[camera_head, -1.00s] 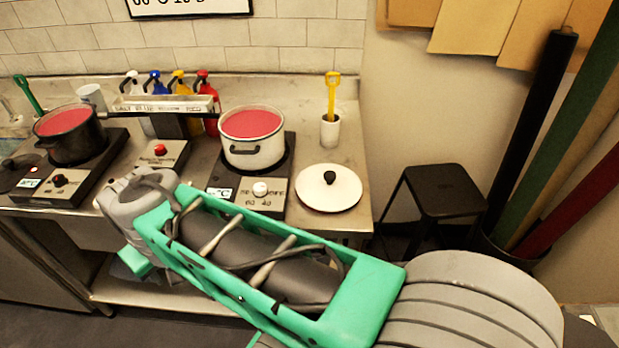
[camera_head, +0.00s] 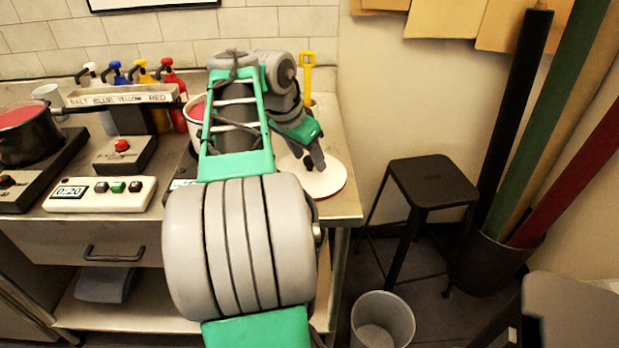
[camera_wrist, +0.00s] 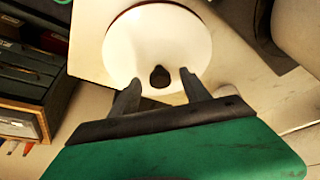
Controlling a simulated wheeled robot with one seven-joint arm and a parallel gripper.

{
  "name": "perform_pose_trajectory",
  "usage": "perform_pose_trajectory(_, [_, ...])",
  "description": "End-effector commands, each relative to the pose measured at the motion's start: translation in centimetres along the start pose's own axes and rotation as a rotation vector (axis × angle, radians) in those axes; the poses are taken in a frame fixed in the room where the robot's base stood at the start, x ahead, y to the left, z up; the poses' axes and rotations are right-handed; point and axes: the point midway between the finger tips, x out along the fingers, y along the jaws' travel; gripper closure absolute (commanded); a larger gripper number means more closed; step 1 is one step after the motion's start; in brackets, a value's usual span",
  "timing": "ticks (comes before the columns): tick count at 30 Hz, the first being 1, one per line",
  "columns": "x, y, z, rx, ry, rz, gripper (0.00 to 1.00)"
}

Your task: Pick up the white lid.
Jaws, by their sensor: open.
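The white lid (camera_head: 325,184) lies flat at the right end of the steel counter, partly hidden by my arm in the head view. In the wrist view the white lid (camera_wrist: 157,40) has a dark knob (camera_wrist: 160,77) near its front edge. My gripper (camera_head: 318,163) is over the lid and points down at it. In the wrist view my gripper (camera_wrist: 159,86) is open, with the knob appearing between and just beyond its fingertips. I cannot tell whether a finger touches the lid.
A white pot (camera_head: 194,112) stands left of my arm, mostly hidden. A yellow utensil (camera_head: 308,75) stands behind the lid. A black stool (camera_head: 432,183) and a grey bin (camera_head: 382,320) are right of the counter. A timer (camera_head: 100,194) sits at the counter's front.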

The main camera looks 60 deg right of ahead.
Motion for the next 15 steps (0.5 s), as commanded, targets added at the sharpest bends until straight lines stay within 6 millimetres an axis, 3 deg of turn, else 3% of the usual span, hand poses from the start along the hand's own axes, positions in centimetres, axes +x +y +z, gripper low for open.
perform_pose_trajectory(8, [0.44, -0.08, -0.02, -0.002, 0.001, -0.003, 0.46])
perform_pose_trajectory(15, [0.43, -0.08, -0.01, -0.002, 0.001, -0.003, 0.66])
